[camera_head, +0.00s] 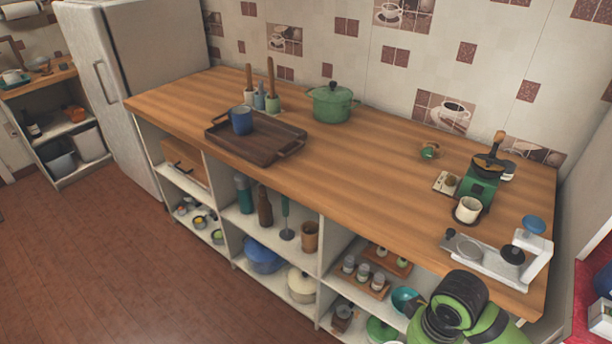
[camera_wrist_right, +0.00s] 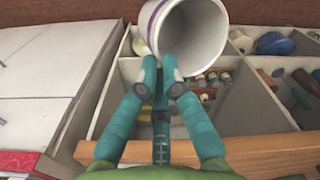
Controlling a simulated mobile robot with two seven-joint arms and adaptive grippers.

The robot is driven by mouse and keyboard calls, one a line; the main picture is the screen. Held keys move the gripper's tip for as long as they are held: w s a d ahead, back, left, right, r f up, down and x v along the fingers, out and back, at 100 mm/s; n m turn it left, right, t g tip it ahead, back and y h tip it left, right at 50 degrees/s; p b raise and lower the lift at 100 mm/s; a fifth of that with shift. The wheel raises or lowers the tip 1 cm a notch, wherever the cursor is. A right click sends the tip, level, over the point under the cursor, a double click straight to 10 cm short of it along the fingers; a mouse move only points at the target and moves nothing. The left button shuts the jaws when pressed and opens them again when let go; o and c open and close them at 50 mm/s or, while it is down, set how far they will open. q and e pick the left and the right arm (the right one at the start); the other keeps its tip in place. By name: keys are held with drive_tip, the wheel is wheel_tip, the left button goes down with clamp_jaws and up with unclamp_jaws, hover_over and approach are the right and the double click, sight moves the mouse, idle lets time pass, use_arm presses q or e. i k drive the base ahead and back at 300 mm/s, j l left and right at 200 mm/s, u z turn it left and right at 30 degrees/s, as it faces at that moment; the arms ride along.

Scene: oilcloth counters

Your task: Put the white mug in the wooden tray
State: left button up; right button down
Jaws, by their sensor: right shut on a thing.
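In the wrist view my right gripper (camera_wrist_right: 160,82) is shut on the wall of a white mug (camera_wrist_right: 153,25) with a purple stripe. The mug's open mouth shows, tilted towards the camera; part of the mug is cut off by the top of the picture. The head view shows only green parts of my right arm at the bottom right; the gripper and held mug are not visible there. The dark wooden tray (camera_head: 262,151) lies on the left part of the counter with a blue mug (camera_head: 241,120) in it. My left gripper is not in view.
A cream cup (camera_head: 469,208) stands on a dark coaster beside a green grinder (camera_head: 481,188). A green pot (camera_head: 332,103) and utensil holders stand behind the tray. A metal device (camera_head: 497,257) sits at the right. The counter's middle (camera_head: 370,165) is clear. Shelves below hold several items.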

sight(264, 143)
drive_tip(key=i+j, duration=0.15)
drive_tip(key=j, duration=0.2)
drive_tip(key=i+j, duration=0.35)
drive_tip(key=j, duration=0.3)
drive_tip(key=i+j, duration=0.15)
drive_tip(key=j, duration=0.2)
drive_tip(key=i+j, duration=0.2)
drive_tip(key=j, duration=0.15)
